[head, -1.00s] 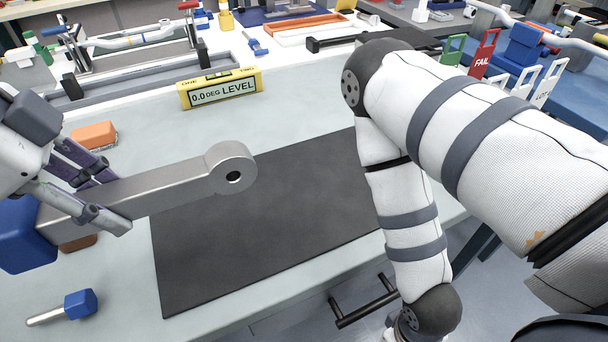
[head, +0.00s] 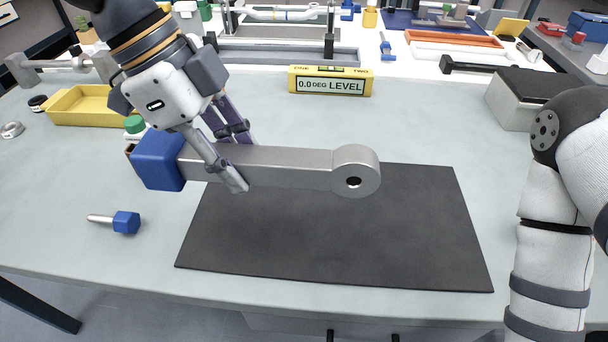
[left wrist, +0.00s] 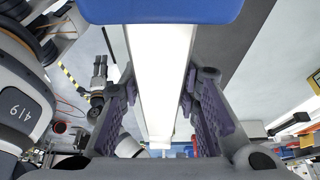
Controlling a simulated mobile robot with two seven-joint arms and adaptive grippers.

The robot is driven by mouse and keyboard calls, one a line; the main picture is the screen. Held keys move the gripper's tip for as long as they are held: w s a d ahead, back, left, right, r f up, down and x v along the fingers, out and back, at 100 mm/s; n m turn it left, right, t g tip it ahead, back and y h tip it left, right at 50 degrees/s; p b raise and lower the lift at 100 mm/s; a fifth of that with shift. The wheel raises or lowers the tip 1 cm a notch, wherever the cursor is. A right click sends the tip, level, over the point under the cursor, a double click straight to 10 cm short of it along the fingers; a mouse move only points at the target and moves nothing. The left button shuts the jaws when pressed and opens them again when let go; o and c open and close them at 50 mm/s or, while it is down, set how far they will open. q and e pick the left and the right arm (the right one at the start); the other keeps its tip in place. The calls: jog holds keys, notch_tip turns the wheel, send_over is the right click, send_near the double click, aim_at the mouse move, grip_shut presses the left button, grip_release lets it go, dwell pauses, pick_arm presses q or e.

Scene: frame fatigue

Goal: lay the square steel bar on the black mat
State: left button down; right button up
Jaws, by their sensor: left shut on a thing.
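The square steel bar (head: 290,166) has a blue block (head: 158,160) at its left end and a round eye with a hole at its right end. My left gripper (head: 237,158) is shut on the bar near the blue block. In the left wrist view the bar (left wrist: 158,60) runs between the two fingers (left wrist: 158,115). The black mat (head: 345,240) lies flat on the table. The bar is roughly level over the mat's back left part, its eye near the back edge. The gap between bar and mat is hard to judge.
A blue-headed bolt (head: 126,222) lies left of the mat. A yellow tray (head: 90,118) is at the back left. A yellow level (head: 330,82) stands behind the mat, and a grey box (head: 515,110) is at the back right. The mat's front is clear.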

pick_arm(q)
jog(key=shift+w+d+f, duration=0.2)
jog(key=shift+w+d, duration=0.05)
jog(key=w+d+f+b, duration=0.2)
jog(key=w+d+f, duration=0.2)
jog(key=w+d, duration=0.15)
send_over(333, 201)
jog(key=a, duration=0.2)
notch_tip(333, 201, down, 5)
jog(key=shift+s+r+b, duration=0.1)
jog(key=shift+r+b, duration=0.05)
jog(key=shift+b, duration=0.2)
jog(key=shift+d+f, duration=0.25)
jog(key=shift+f, duration=0.1)
jog(key=shift+w+f, duration=0.2)
jog(key=shift+f, duration=1.3)
pick_arm(e)
jog(key=shift+g, duration=0.9)
jog(key=shift+s+f, duration=1.95)
jog(key=shift+s, duration=0.1)
pick_arm(q)
jog(key=shift+f, duration=0.2)
jog(key=c, duration=1.2)
grip_release()
jog(key=shift+s, duration=0.1)
